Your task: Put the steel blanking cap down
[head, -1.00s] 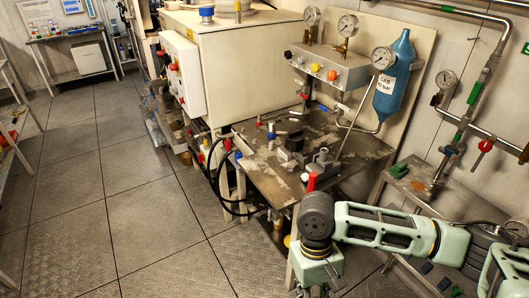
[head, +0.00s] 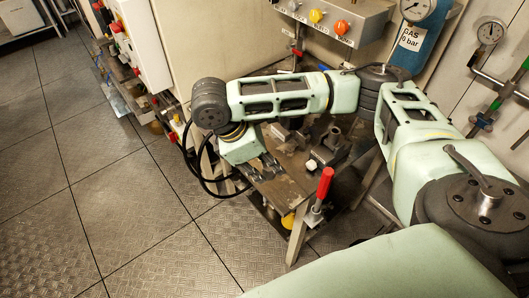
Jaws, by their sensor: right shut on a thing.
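My right gripper (head: 266,168) is over the left front part of the dark steel work table (head: 290,187), pointing down and away from the wrist. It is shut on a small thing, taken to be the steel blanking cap. The cap is too small and too much hidden by the gripper to make out. I cannot tell whether it touches the table top. My right arm reaches across the table and covers much of its back part. My left gripper is not in view.
A red-handled clamp (head: 324,188) stands at the table's front edge. Dark metal fixtures (head: 328,148) stand right of the gripper. A valve panel (head: 335,20) is behind. The floor at left is clear.

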